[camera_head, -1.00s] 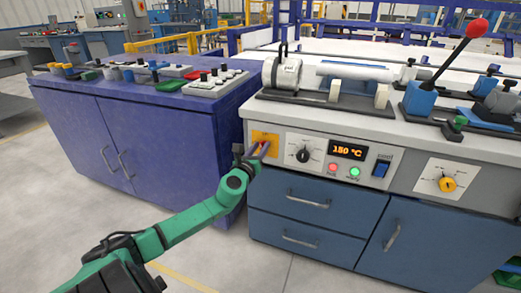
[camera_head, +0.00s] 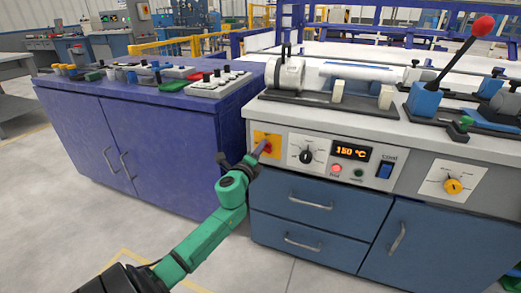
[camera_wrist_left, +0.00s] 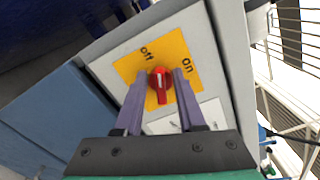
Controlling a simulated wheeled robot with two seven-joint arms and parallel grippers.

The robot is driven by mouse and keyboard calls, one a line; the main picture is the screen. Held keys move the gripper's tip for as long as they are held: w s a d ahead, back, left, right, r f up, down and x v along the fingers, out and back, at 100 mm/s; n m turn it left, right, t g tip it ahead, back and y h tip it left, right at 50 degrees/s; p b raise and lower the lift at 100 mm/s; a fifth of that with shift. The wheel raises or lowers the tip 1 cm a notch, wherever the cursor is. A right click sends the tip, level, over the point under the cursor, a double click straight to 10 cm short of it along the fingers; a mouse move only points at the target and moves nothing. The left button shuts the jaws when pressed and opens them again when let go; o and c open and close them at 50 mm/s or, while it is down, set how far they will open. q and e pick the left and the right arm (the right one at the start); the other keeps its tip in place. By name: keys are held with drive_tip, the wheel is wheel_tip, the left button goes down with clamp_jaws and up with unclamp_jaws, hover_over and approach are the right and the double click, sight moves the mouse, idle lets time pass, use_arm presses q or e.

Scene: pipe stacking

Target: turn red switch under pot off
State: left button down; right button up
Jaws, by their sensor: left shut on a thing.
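The red switch (camera_wrist_left: 160,82) sits on a yellow plate (camera_wrist_left: 183,52) marked Off at upper left and On at upper right in the wrist view. Its long grip runs roughly up and down there, with a white mark near its top. My left gripper (camera_wrist_left: 160,76) has one purple finger on each side of the switch and is shut on it. In the head view my left gripper (camera_head: 260,152) is at the front panel and partly hides the switch and yellow plate (camera_head: 266,138). No pot can be made out. My right gripper is not in view.
Right of the switch are a black dial (camera_head: 306,156), a 150 °C display (camera_head: 351,152), a lit red lamp (camera_head: 337,169), a dark green lamp (camera_head: 359,173), and a blue rocker (camera_head: 385,171). Blue drawers (camera_head: 310,200) lie below. A purple cabinet (camera_head: 165,145) stands at left.

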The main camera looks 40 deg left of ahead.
use_arm(q)
drive_tip(key=n, duration=0.4)
drive_tip(key=shift+f, duration=0.3)
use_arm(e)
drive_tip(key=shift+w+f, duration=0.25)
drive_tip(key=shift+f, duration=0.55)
use_arm(q)
drive_tip(key=shift+n, duration=0.3)
drive_tip(key=c, duration=0.9)
unclamp_jaws()
drive_tip(key=shift+o, duration=0.2)
